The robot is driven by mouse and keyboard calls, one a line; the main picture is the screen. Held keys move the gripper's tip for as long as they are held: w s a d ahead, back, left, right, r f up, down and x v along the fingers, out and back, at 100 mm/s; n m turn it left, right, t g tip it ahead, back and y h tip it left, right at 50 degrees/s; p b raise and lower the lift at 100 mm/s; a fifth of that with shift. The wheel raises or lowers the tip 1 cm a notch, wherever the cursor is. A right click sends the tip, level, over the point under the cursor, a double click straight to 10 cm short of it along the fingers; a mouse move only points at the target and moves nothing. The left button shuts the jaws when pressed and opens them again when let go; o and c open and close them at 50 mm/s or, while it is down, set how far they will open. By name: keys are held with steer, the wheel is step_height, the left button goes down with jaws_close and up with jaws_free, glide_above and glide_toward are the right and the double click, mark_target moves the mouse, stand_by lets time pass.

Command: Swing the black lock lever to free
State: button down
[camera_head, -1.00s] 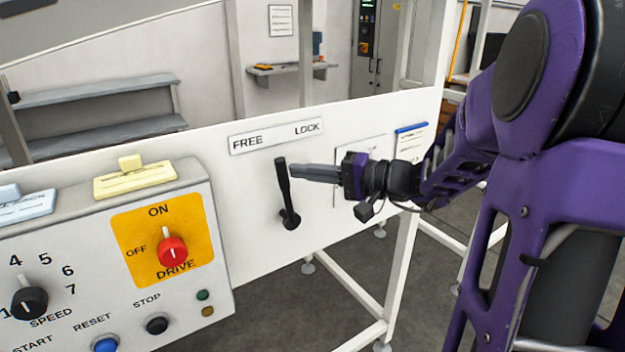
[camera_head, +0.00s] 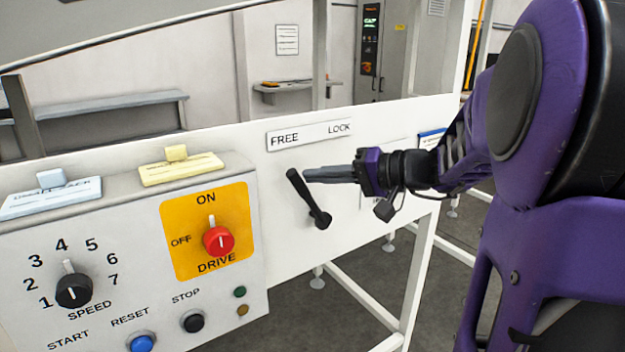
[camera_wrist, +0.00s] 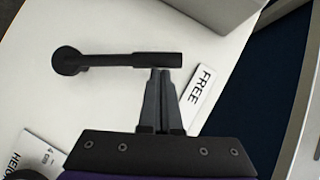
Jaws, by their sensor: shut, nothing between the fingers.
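The black lock lever (camera_head: 307,197) is on the white panel (camera_head: 375,222), below the FREE/LOCK label (camera_head: 310,134). Its pivot is at the lower right and its handle tilts up to the left, toward the FREE side. My gripper (camera_head: 308,174) is shut and empty, its fingertips at the right side of the handle's upper part. In the wrist view the shut fingertips (camera_wrist: 160,72) meet or nearly meet the side of the lever (camera_wrist: 130,60) near its free end; whether they touch is hard to tell. The word FREE (camera_wrist: 201,86) shows right of the fingers.
Left of the lever stands a grey control box with a red DRIVE switch (camera_head: 218,240), a black SPEED knob (camera_head: 73,290) and several buttons. Yellow (camera_head: 181,168) and pale blue (camera_head: 50,197) tags sit on its top. The panel between box and lever is clear.

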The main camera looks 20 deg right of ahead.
steer(key=shift+s+a+f, duration=0.1)
steer(key=shift+a, duration=0.1)
stand_by(0.5)
steer(key=w+d+r+p+v, duration=0.1)
steer(key=w+v, duration=0.1)
steer(key=v, duration=1.1)
steer(key=shift+w+d+r, duration=0.15)
steer(key=shift+d+r, duration=0.1)
steer(key=shift+r, duration=0.1)
